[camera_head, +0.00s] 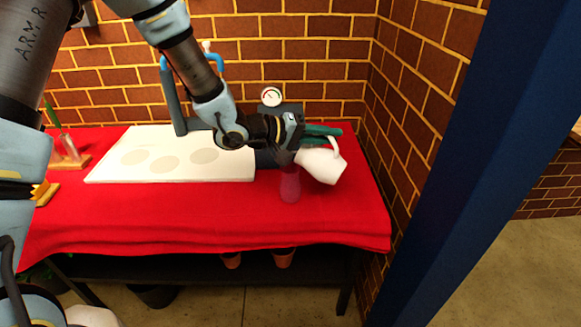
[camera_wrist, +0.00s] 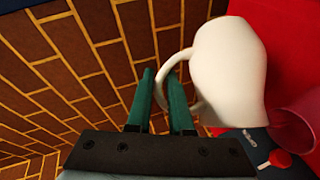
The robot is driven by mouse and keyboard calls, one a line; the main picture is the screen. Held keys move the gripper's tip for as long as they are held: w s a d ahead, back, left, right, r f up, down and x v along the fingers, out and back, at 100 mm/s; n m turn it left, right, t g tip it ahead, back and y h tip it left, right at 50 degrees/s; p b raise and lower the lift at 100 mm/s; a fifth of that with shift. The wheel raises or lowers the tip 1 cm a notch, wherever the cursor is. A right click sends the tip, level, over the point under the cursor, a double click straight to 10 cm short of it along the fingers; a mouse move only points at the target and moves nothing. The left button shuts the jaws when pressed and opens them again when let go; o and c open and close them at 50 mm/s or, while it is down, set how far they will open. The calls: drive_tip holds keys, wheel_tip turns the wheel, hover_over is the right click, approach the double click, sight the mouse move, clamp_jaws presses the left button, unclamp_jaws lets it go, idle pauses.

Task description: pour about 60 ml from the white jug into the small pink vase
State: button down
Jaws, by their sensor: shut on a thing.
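The white jug (camera_head: 322,165) is tilted far over near the right end of the red table, with its lip end to the left, by the top of the small pink vase (camera_head: 290,187). The vase stands upright, and its rim is partly hidden. My gripper (camera_head: 334,131) has teal fingers shut on the jug's handle; the wrist view shows the handle between the fingertips (camera_wrist: 160,84). There the white jug (camera_wrist: 230,70) lies right of the fingers, with part of the pink vase (camera_wrist: 296,124) at the right edge. I cannot see any liquid stream or level.
A white board (camera_head: 215,168) with several round marks lies left of the vase. A round dial (camera_head: 271,97) stands behind my gripper. Brick walls close off the back and right, and a blue pillar (camera_head: 430,170) stands at right. The front of the red table (camera_head: 170,215) is clear.

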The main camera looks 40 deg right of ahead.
sight(342, 161)
drive_tip(key=shift+w+r+p, duration=0.2)
drive_tip(key=shift+w+p, duration=0.1)
drive_tip(key=shift+s+f+b, duration=0.2)
drive_tip(key=shift+b, duration=0.2)
drive_tip(key=s+f+m+t+y+b, duration=0.1)
drive_tip(key=f, duration=0.1)
drive_tip(key=s+d+f+m+t+y+b, duration=0.1)
drive_tip(key=s+f+b, duration=0.1)
drive_tip(key=shift+s+d+f, duration=0.1)
drive_tip(key=shift+s, duration=0.2)
drive_tip(key=shift+w+m+t, duration=0.1)
drive_tip(key=shift+m+t, duration=0.2)
drive_tip(key=shift+t, duration=0.2)
drive_tip(key=shift+s+d+f+y+b, duration=0.1)
drive_tip(key=shift+s+f+y+b, duration=0.2)
drive_tip(key=shift+b, duration=0.2)
drive_tip(key=shift+f, duration=0.1)
idle(0.6)
drive_tip(key=s+d+f+m+t+y+b, duration=0.2)
drive_tip(key=s+f+t+b, duration=0.2)
drive_tip(key=b, duration=1.7)
wheel_tip(342, 161, down, 2)
drive_tip(key=shift+s+f+m, duration=0.15)
drive_tip(key=shift+s+m, duration=0.15)
drive_tip(key=shift+s, duration=0.05)
